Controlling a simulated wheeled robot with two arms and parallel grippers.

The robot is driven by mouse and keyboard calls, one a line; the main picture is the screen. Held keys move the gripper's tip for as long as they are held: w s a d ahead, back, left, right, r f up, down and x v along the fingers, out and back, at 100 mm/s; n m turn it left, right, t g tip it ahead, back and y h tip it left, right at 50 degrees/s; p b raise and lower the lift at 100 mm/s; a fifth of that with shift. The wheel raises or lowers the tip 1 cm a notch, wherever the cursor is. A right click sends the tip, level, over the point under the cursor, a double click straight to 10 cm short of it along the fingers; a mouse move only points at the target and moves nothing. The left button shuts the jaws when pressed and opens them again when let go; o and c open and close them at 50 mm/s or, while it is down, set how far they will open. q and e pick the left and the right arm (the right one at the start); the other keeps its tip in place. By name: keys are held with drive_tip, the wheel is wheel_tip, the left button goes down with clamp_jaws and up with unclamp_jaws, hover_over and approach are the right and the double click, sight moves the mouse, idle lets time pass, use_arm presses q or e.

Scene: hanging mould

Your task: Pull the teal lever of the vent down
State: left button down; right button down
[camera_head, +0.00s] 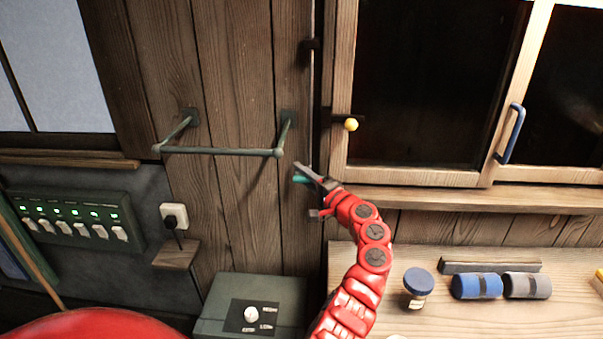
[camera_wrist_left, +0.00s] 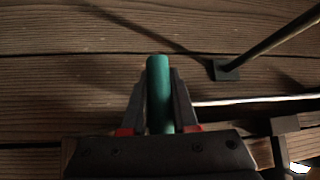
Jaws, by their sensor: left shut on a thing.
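The teal lever (camera_head: 300,180) shows as a short teal piece at the wooden wall, left of the window frame. My left gripper (camera_head: 308,174) reaches up to it and is shut on it. In the left wrist view the teal lever (camera_wrist_left: 159,92) is a rounded bar between the two dark fingers of my left gripper (camera_wrist_left: 160,100), one finger on each side. The lever's lower end is hidden by the gripper body. I cannot make out the vent itself clearly. My right gripper is not in view.
A green rail (camera_head: 218,152) sticks out of the wall left of the gripper. A window with a yellow knob (camera_head: 351,124) and blue handle (camera_head: 511,134) is at right. A wooden bench (camera_head: 450,325) below holds a jar (camera_head: 418,288) and rolls. A switch panel (camera_head: 75,218) is left.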

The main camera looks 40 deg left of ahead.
use_arm(q)
drive_tip(key=shift+r, duration=0.2)
drive_tip(key=c, duration=0.7)
unclamp_jaws()
drive_tip(key=b+v, duration=0.5)
drive_tip(key=v, duration=1.2)
drive_tip(key=shift+d+f, duration=0.1)
drive_tip(key=shift+d, duration=0.15)
drive_tip(key=shift+o, duration=0.4)
